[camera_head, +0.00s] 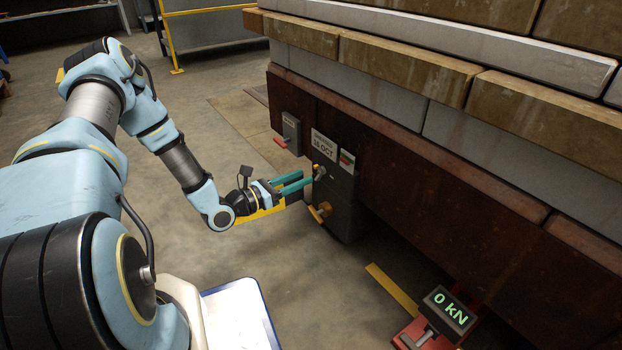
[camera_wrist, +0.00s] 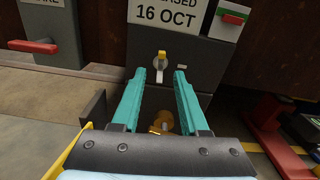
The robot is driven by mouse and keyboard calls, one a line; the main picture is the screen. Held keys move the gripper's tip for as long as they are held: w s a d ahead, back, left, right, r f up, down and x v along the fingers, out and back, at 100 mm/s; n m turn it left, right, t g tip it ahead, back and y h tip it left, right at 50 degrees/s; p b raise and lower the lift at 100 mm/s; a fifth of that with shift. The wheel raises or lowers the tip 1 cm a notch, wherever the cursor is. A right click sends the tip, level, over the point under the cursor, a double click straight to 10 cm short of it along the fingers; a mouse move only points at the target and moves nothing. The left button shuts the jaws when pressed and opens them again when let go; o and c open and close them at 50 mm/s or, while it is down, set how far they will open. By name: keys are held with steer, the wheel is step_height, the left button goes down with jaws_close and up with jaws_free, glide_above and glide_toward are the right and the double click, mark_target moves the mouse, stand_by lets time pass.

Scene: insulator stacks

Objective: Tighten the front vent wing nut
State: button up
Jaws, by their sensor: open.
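My gripper (camera_head: 305,179) is open, its two teal fingers pointing at the front of a dark box. In the wrist view the open gripper (camera_wrist: 160,76) shows nothing held between the fingers. A small fitting (camera_wrist: 161,62) with a yellow top and a pale lever sits on the box face, just beyond and between the fingertips. A brass winged part (camera_wrist: 162,122) sits lower, seen between the fingers; it also shows below the gripper in the head view (camera_head: 319,211). I cannot tell which of the two is the vent wing nut. Contact with either is not visible.
The dark box (camera_head: 340,200) carries a "16 OCT" label (camera_head: 324,145) and a red-and-green indicator (camera_wrist: 232,15). A grey box with a red handle (camera_wrist: 33,47) stands left. A rust-brown wall (camera_head: 450,190) runs behind.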

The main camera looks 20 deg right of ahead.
mark_target(314, 172)
steer(key=shift+w+d+b, duration=0.2)
steer(key=shift+d+b, duration=0.15)
steer(key=shift+d, duration=0.85)
steer(key=shift+w+d+b, duration=0.2)
steer(key=shift+d+b, duration=0.15)
steer(key=shift+d, duration=0.8)
jaws_close()
